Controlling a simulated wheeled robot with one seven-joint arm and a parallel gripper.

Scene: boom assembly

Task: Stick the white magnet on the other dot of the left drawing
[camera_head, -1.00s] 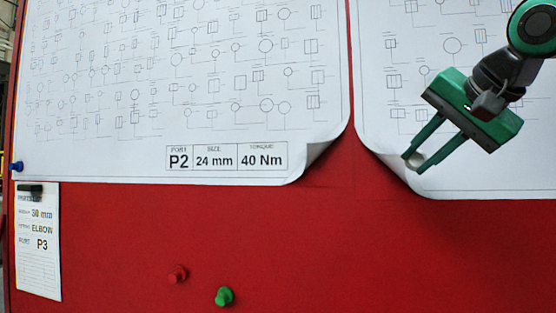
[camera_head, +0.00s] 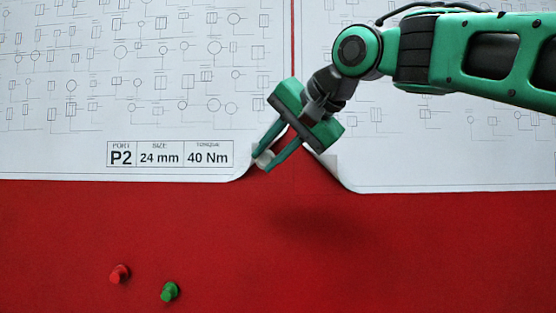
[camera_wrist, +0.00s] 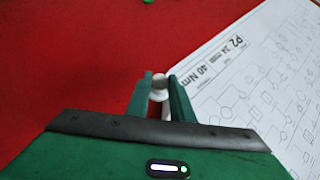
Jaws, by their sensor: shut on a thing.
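My gripper (camera_head: 262,162) is shut on the white magnet (camera_head: 265,159). In the wrist view the magnet (camera_wrist: 158,90) sits between the two green fingertips (camera_wrist: 160,80). The left drawing (camera_head: 110,70) is a large white sheet with a P2, 24 mm, 40 Nm box near its lower right. Its lower right corner curls away from the red board. The fingertips are in front of that corner in the head view and hide part of it. I cannot tell whether they touch it. I make out no dot.
The right drawing (camera_head: 440,160) hangs beside it, its lower left corner curled, with a narrow red gap between the sheets. A red magnet (camera_head: 119,273) and a green magnet (camera_head: 170,291) are on the red board (camera_head: 400,250) below. The lower right of the board is clear.

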